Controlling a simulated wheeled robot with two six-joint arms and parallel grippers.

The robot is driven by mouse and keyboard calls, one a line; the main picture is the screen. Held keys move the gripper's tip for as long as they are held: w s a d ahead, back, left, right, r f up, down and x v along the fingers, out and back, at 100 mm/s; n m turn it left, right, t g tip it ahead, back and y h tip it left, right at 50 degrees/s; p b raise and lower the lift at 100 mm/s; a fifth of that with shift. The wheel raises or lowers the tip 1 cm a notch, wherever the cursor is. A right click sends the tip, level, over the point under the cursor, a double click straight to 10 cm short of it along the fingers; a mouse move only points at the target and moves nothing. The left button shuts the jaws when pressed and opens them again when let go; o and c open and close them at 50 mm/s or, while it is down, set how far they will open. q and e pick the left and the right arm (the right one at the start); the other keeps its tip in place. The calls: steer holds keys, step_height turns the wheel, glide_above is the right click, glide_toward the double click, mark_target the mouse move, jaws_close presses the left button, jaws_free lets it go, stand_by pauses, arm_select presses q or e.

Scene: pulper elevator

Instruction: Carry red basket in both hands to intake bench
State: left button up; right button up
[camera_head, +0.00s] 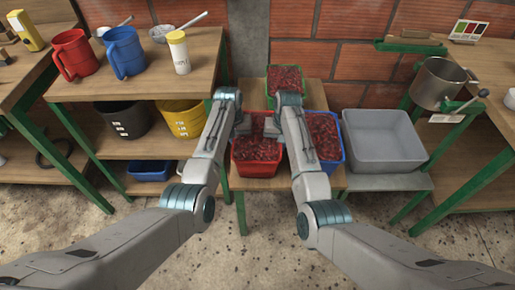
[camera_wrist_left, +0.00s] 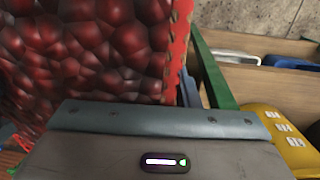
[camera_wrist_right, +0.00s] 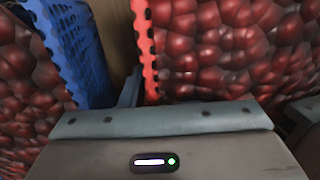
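The red basket (camera_head: 256,172), full of dark red cherries, stands on a low wooden table at centre. My left gripper (camera_head: 243,126) is at its left side and my right gripper (camera_head: 271,127) at its right side. In the left wrist view the red rim (camera_wrist_left: 180,45) is just past the gripper body. In the right wrist view the red rim (camera_wrist_right: 143,40) is beside a grey finger, with the blue basket (camera_wrist_right: 72,45) to the left. The fingertips are mostly hidden, so their grip on the rim is unclear. Which surface is the intake bench is not clear.
A blue basket (camera_head: 343,158) touches or nearly touches the red one on the right. A green basket (camera_head: 270,90) stands behind. A grey tub (camera_head: 385,150) and a bench with a metal pot (camera_head: 437,84) are right. A bench with mugs (camera_head: 205,45) is left.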

arm_select(q)
steer(key=shift+f, duration=0.25)
arm_select(e)
steer(key=shift+f, duration=0.25)
arm_select(q)
jaws_close()
arm_select(e)
jaws_close()
stand_by(0.8)
arm_select(q)
steer(key=shift+w+r, duration=0.1)
steer(key=shift+r, duration=0.05)
arm_select(e)
steer(key=shift+w+r, duration=0.15)
steer(key=shift+r, duration=0.05)
